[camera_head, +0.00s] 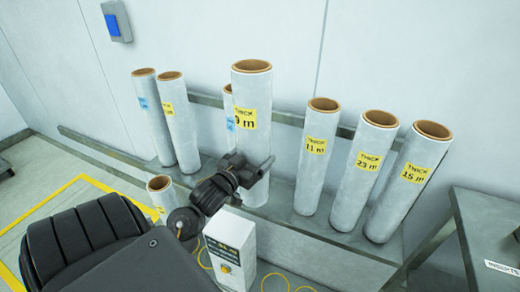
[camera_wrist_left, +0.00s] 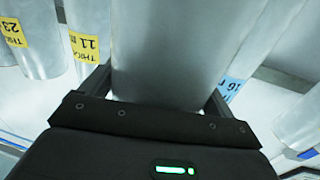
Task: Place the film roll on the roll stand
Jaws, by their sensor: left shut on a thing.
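A tall white film roll (camera_head: 252,128) with a brown core and a yellow label ending in "0 m" stands upright near the middle of the head view. My left gripper (camera_head: 262,168) is shut on its lower part. In the left wrist view the film roll (camera_wrist_left: 168,45) fills the space between the fingers of the left gripper (camera_wrist_left: 160,92). The grey roll stand (camera_head: 283,222) is a long shelf with a rail behind it. The held roll is in front of a gap in the row. I cannot tell whether its bottom touches the shelf. My right gripper is not in view.
Rolls marked "11 m" (camera_head: 318,155), "23 m" (camera_head: 365,175) and "15 m" (camera_head: 412,180) stand at the right. Two rolls (camera_head: 154,115) (camera_head: 181,120) stand at the left, and another (camera_head: 228,100) is partly hidden. A white box (camera_head: 230,250) and a short roll (camera_head: 161,192) sit below.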

